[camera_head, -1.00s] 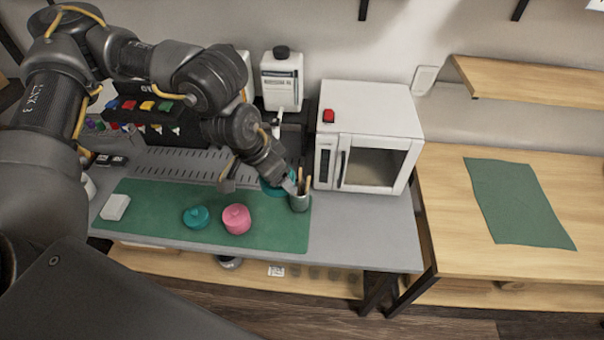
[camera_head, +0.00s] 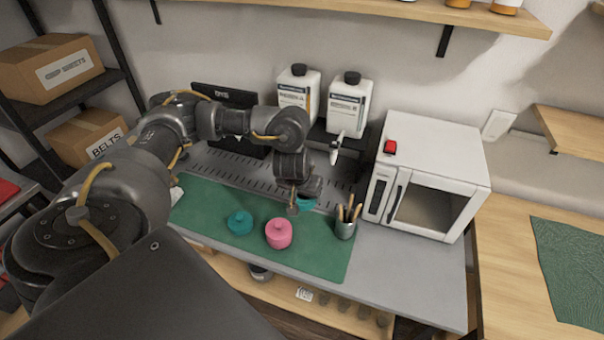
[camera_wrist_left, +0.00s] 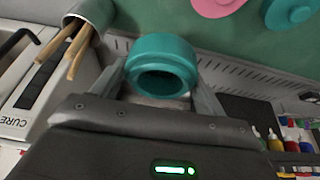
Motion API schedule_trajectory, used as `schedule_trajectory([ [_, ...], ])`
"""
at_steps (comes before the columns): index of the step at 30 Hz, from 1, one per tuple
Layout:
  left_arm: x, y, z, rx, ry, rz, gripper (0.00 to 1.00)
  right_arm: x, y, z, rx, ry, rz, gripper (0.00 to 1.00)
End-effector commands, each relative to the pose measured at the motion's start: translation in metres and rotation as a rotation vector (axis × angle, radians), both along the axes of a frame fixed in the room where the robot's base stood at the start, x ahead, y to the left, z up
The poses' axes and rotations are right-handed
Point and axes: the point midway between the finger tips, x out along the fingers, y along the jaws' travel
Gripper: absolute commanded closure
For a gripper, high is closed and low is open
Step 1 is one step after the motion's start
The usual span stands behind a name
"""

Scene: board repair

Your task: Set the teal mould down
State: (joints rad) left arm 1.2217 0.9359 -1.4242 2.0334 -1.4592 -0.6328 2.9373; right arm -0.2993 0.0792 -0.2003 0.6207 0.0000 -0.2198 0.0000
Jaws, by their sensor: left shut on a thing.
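My left gripper (camera_head: 298,207) is shut on a teal mould (camera_head: 306,203), over the far right part of the green mat (camera_head: 322,256). In the left wrist view the mould (camera_wrist_left: 162,62) is a round teal piece with a dark hollow, held between the fingers. I cannot tell whether it touches the mat. A second, lidded-looking teal piece (camera_head: 240,222) and a pink one (camera_head: 279,233) sit side by side on the mat, nearer the front. My right gripper is not in view.
A metal cup with wooden-handled tools (camera_head: 345,222) stands close to the right of the held mould. A white curing oven (camera_head: 427,185) is further right. Two white bottles (camera_head: 347,103) stand behind. The mat's front right is bare.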

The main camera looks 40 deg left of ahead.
Motion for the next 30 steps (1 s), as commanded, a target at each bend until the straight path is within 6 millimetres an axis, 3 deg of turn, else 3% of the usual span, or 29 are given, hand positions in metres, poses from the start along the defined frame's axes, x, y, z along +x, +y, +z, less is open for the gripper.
schedule_trajectory([
  [4, 0.004, 0.004, -0.004, -0.001, -0.001, 0.006, 0.57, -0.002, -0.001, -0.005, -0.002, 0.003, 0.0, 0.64],
  [8, 0.018, 0.018, -0.02, -0.002, 0.001, 0.011, 0.57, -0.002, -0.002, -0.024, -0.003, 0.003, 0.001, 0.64],
  [15, 0.066, 0.059, -0.049, -0.004, 0.001, 0.011, 0.57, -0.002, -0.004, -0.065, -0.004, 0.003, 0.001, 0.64],
  [21, 0.09, 0.079, -0.084, -0.005, 0.001, 0.005, 0.57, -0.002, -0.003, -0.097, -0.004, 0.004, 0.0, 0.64],
  [30, 0.101, 0.09, -0.093, -0.001, -0.001, 0.001, 0.58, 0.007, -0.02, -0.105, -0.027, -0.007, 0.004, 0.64],
])
